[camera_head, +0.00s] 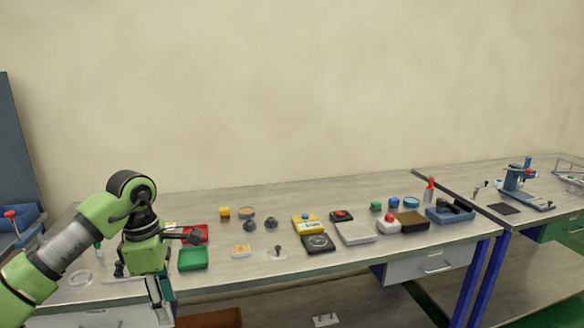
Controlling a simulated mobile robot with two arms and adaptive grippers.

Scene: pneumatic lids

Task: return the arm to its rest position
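My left arm comes in from the lower left, with green links, a grey sleeve and dark joints. Its wrist is bent down over the front left of the bench (290,284). My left gripper (158,299) hangs below the green wrist block at the bench's front edge. It is small and partly hidden, so I cannot tell whether its fingers are apart. I see no object held in it. My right arm and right gripper are not in view.
Close to my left wrist are a green tray (193,258) and a red tray (200,229). Yellow (307,225), white (356,233) and blue (450,215) boxes stand farther right. A second bench (548,205) adjoins at right.

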